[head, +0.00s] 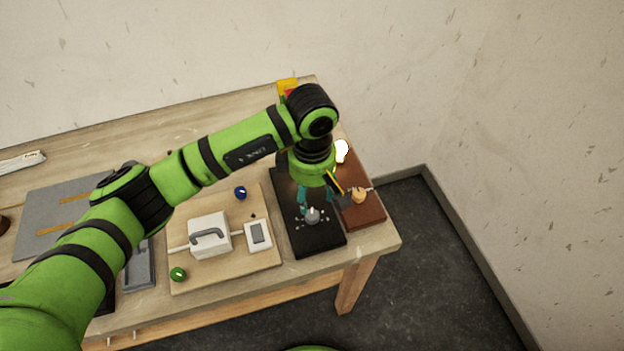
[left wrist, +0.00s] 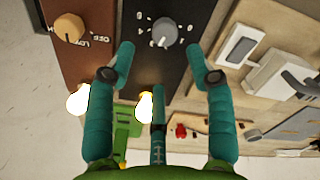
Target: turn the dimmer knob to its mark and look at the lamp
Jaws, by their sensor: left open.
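A grey knob (head: 312,215) with white marks around it sits on a black board (head: 318,245); it also shows in the left wrist view (left wrist: 165,32). An orange knob (head: 358,195) sits on a brown board (head: 368,217), with lettering including "OFF" beside it in the left wrist view (left wrist: 69,27). I cannot tell which is the dimmer. My left gripper (head: 314,198) is open above the black board, its teal fingers (left wrist: 160,52) spread near the grey knob without gripping it. Two bulbs glow in the left wrist view, one at the brown board (left wrist: 78,100), one at the black board (left wrist: 144,106). My right gripper is out of view.
A wooden board (head: 215,278) left of the black board bears a white box with a grey handle (head: 209,236), a white switch (head: 258,235), a blue piece (head: 240,193) and a green piece (head: 178,274). A grey mat (head: 50,215) lies farther left. The table's right edge is close.

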